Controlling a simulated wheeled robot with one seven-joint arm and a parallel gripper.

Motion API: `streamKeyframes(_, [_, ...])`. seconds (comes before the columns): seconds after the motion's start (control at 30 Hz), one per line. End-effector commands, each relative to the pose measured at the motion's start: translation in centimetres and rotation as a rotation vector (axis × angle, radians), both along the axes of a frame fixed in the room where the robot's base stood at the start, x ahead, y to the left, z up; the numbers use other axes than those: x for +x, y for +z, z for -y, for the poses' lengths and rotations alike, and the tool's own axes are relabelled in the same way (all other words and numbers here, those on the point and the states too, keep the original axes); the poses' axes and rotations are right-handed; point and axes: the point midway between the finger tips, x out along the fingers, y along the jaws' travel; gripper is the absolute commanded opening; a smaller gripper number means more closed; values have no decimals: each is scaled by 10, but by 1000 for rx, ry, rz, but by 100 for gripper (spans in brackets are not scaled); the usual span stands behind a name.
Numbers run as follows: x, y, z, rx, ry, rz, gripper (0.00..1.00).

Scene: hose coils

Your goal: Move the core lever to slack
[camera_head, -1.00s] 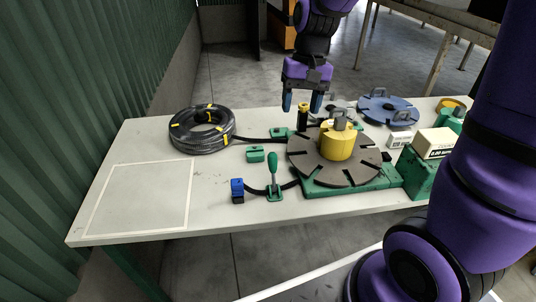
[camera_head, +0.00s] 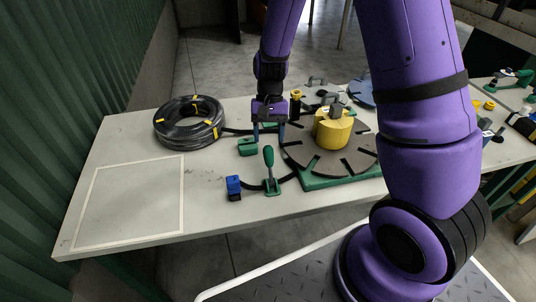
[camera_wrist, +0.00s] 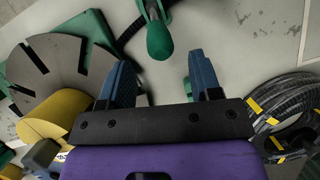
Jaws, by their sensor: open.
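A green-handled lever (camera_head: 269,160) stands on a small green base (camera_head: 272,187) at the table's front middle, its handle nearly upright in the head view. Its rounded green knob (camera_wrist: 160,40) shows in the wrist view, ahead of and between my fingers. A yellow core (camera_head: 332,134) with a grey handle (camera_head: 338,104) on top sits on the slotted grey disc (camera_head: 305,157). I cannot tell from markings which of these is the core lever. My gripper (camera_head: 269,132) is open and empty, pointing down behind the green lever and left of the disc, apart from both.
A black hose coil (camera_head: 190,124) with yellow bands lies left of my gripper. A green block (camera_head: 247,146) and a blue block (camera_head: 233,186) sit close by. A black post with a yellow top (camera_head: 296,103) stands behind the disc. The white-outlined area (camera_head: 130,205) at left is clear.

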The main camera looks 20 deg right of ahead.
Motion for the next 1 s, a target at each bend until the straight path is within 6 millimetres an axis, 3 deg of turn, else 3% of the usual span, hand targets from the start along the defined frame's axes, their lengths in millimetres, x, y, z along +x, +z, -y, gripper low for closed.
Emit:
streamKeyframes(0.3, [-18, -46, -9, 0, 0, -2, 58])
streamKeyframes(0.77, [-22, -58, -11, 0, 0, 0, 58])
streamKeyframes(0.8, [-22, -58, -11, 0, 0, 0, 56])
streamKeyframes(1.0, [-22, -58, -11, 0, 0, 0, 10])
